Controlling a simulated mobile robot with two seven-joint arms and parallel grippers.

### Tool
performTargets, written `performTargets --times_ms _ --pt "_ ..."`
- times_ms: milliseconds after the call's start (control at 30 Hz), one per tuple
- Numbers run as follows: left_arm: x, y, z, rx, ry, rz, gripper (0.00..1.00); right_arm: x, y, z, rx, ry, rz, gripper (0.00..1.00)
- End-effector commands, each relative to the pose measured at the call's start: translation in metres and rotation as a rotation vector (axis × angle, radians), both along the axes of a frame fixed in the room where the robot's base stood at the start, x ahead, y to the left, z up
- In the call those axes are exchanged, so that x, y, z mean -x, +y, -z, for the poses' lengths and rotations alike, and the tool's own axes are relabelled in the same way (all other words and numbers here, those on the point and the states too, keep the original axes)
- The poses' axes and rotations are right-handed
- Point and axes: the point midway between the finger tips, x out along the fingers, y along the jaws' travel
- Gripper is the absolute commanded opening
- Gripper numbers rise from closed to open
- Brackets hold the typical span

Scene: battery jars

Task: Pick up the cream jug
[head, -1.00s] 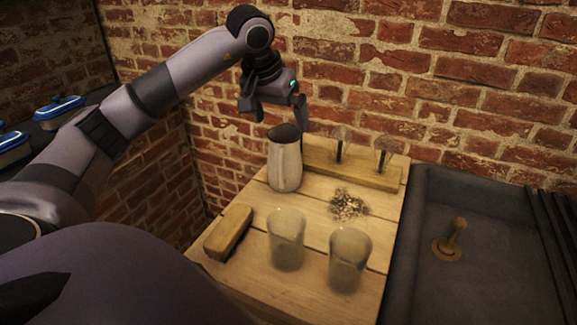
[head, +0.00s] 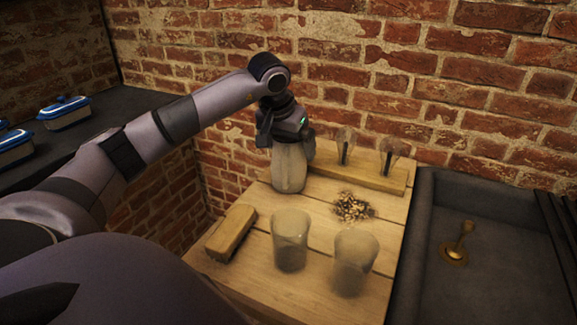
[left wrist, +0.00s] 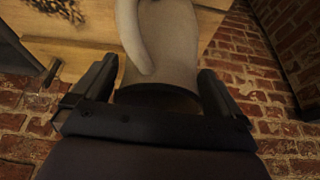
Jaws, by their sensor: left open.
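The cream jug (head: 289,170) is a tall pale vessel standing upright at the back left of the wooden table. My left gripper (head: 285,138) is over its top, pointing down, and hides the rim in the head view. In the left wrist view the jug (left wrist: 168,45) with its curved handle (left wrist: 132,40) lies between the two open fingers (left wrist: 155,92). The fingers stand on either side of the jug's rim; I cannot tell if either touches it. My right gripper is not in view.
Two cloudy glass jars (head: 290,240) stand at the table's front, with a wooden block (head: 231,232) to their left. A pile of small bits (head: 352,207) lies behind them. A wooden rack (head: 362,175) holds two glass pieces. A dark sink (head: 480,240) is at right.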

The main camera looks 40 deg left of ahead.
Motion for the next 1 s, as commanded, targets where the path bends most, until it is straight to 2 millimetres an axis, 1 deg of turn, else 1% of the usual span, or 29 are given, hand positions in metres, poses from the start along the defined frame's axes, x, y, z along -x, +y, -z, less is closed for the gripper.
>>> performTargets --times_ms 33,67,100,167,200,267,300,567,733,867,967,1000 --pt "0.000 0.000 0.000 0.000 0.000 0.000 1.00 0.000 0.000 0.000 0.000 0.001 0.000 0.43" --pt "0.000 0.000 0.000 0.001 0.000 0.000 0.90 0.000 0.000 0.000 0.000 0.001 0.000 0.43" --pt "0.000 0.000 0.000 0.001 0.000 0.000 0.77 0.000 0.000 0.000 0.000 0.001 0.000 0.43" --pt "0.000 0.000 0.000 0.001 0.000 0.000 0.58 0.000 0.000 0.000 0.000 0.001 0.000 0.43" --pt "0.000 0.000 0.000 0.001 0.000 0.000 0.45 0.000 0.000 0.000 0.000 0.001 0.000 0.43" --pt "0.000 0.000 0.000 0.001 0.000 0.000 0.25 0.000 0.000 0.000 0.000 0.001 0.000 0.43" --pt "0.000 0.000 0.000 0.001 0.000 0.000 0.13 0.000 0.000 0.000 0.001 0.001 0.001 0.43" --pt "0.000 0.000 -0.003 0.001 -0.003 0.000 0.13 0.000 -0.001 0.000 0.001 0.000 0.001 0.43" --pt "-0.001 0.000 -0.012 0.002 -0.006 0.000 0.13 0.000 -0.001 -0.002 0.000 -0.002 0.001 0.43" --pt "-0.001 0.000 -0.033 0.002 -0.009 0.001 0.13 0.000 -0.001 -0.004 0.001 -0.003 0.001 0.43" --pt "-0.001 0.000 -0.057 0.002 -0.010 0.000 0.13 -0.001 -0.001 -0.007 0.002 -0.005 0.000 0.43" --pt "-0.001 -0.001 -0.070 0.003 -0.011 0.000 0.13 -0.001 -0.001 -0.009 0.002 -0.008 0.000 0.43"
